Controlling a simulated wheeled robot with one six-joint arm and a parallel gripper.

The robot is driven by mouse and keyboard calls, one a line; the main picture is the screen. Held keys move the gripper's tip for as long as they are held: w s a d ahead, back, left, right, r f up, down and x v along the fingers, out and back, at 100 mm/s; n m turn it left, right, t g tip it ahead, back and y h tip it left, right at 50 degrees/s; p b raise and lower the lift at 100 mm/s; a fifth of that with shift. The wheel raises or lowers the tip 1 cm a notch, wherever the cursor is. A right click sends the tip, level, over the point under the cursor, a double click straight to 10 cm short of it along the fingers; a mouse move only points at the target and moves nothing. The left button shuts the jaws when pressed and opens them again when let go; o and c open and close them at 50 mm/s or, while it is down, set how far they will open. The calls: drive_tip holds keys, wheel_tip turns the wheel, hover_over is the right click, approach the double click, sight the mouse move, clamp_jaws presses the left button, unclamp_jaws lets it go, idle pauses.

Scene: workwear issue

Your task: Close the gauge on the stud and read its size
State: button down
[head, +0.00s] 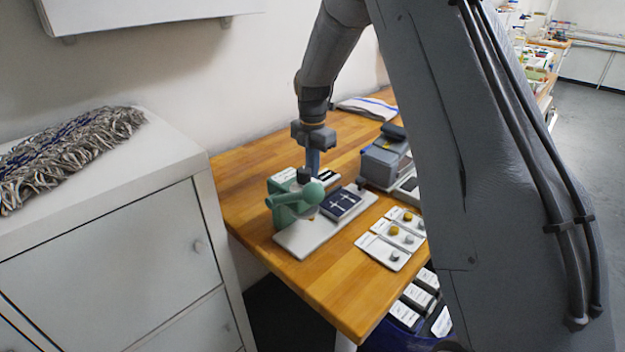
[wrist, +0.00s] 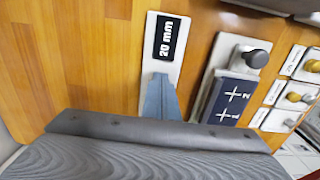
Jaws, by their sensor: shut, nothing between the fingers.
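My gripper (head: 313,167) is shut and empty, pointing down behind a green device (head: 290,201) in the head view. In the wrist view its fingers (wrist: 160,95) are together over a pale strip with a black label (wrist: 167,39) reading "20 mm". The panel (head: 342,203) also shows on the white board (head: 296,242) in the head view. I cannot tell which piece is the gauge or the stud.
White cards (head: 383,252) with yellow and grey knobs lie right of the board. A grey machine (head: 385,160) stands behind them. A white cabinet (head: 120,235) adjoins the wooden table (head: 335,297) on the left. The table's front corner is clear.

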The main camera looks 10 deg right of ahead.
drive_tip(key=shift+w+d, duration=0.1)
drive_tip(key=shift+d, duration=0.05)
drive_tip(key=shift+w+d, duration=0.2)
drive_tip(key=shift+d, duration=0.1)
wheel_tip(320, 180, up, 8)
drive_tip(key=p, duration=0.4)
idle(0.8)
drive_tip(key=shift+d, duration=0.1)
